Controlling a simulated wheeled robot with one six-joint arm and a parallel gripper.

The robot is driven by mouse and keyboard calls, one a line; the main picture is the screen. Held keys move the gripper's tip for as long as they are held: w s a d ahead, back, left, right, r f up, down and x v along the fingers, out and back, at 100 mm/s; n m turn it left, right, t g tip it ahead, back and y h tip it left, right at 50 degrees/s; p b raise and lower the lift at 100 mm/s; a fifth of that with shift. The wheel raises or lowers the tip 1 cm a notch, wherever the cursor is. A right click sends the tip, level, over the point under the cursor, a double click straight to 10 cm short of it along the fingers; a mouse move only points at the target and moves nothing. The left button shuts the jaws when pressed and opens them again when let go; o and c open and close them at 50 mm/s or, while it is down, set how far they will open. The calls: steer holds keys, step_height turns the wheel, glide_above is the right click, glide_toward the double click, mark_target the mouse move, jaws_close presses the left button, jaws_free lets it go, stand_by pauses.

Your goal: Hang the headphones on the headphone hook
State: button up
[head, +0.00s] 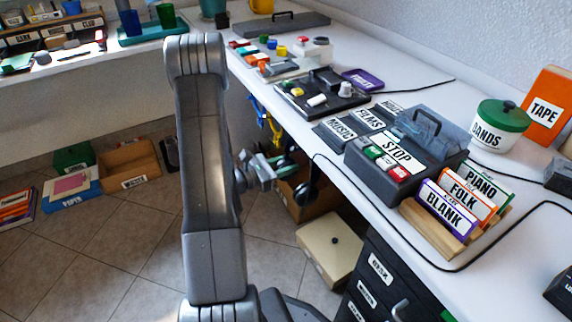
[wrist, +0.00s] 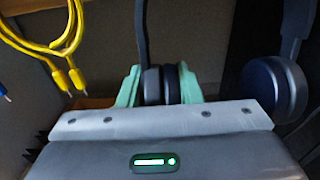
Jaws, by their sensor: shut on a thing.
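The dark headphones (wrist: 275,90) fill the upper part of the wrist view, with one ear cup in the middle and the other at the right. Their band runs up out of that view. My gripper (wrist: 160,86) has its pale green fingers shut on the middle ear cup. In the head view my gripper (head: 276,165) is low beside the desk's front edge, partly behind my arm, and the headphones (head: 306,192) show as a dark shape beside it below the desk top. I cannot make out the headphone hook, nor whether the band touches it.
Yellow cables (wrist: 70,45) hang left of the gripper, close to it. The white desk (head: 345,175) is above, with a drawer unit (head: 375,285) to the right. A cardboard box (head: 300,205) and a pale box (head: 330,250) stand on the floor below.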

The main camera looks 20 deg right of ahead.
steer(key=o, duration=1.2)
steer(key=shift+a, duration=0.1)
steer(key=a+p, duration=0.1)
steer(key=a, duration=0.3)
steer(key=a+p, duration=0.1)
steer(key=a, duration=0.4)
steer(key=s+a+p, duration=0.1)
steer(key=a, duration=0.3)
steer(key=shift+a+r, duration=0.25)
steer(key=shift+r, duration=0.05)
steer(key=shift+w+d+f+b, duration=0.15)
steer(key=shift+d+b, duration=0.35)
steer(key=shift+d, duration=1.8)
steer(key=shift+w+d+f+b, duration=0.15)
steer(key=shift+d+b, duration=0.35)
steer(key=shift+d, duration=1.8)
steer(key=shift+w+d+b, duration=0.15)
steer(key=shift+d+b, duration=0.35)
steer(key=shift+d, duration=1.8)
steer(key=shift+a, duration=0.15)
